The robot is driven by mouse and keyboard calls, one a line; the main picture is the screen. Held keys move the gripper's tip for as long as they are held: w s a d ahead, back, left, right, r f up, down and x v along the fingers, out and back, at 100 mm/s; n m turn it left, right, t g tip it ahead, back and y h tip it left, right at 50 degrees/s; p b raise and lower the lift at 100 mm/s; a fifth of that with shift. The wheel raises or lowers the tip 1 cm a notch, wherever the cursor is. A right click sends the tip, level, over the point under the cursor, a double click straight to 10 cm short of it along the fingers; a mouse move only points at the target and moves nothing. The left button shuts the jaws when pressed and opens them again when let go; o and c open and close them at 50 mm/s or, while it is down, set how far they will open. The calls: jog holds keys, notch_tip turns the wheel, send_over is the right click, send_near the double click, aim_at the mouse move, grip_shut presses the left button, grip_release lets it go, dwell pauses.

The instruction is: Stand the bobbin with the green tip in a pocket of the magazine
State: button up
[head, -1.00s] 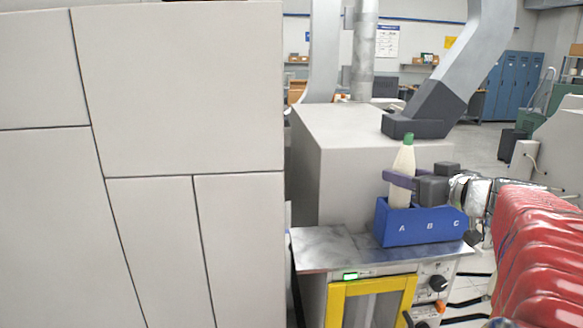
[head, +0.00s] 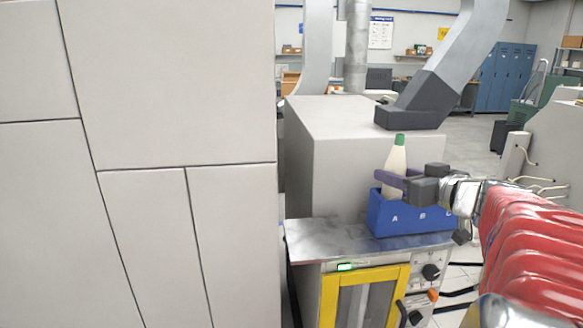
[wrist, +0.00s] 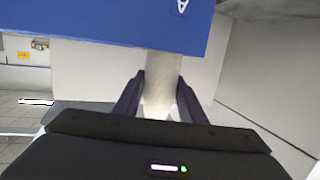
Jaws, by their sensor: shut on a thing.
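The bobbin, cream with a green tip (head: 396,155), stands close to upright above the A end of the blue magazine (head: 400,219). My gripper (head: 391,182) is shut on the bobbin's body, with its dark purple fingers on either side, just above the magazine's rim. In the wrist view the fingers (wrist: 157,98) hold the pale bobbin (wrist: 163,75). Its lower end goes out of sight behind the magazine's lettered wall (wrist: 110,28), near the letter A. I cannot see the pocket floor or whether the bobbin rests on it.
The magazine stands on a metal-topped cabinet (head: 320,240) with a yellow-framed door. A large grey housing (head: 350,150) stands close behind the magazine, with a dark duct end (head: 408,116) above. A tall pale panelled wall (head: 165,90) fills the left.

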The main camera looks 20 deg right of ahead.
jog(key=shift+f, duration=0.4)
dwell(0.4)
jog(key=o, duration=1.2)
jog(key=shift+s, duration=0.1)
jog(key=shift+v, duration=6.85)
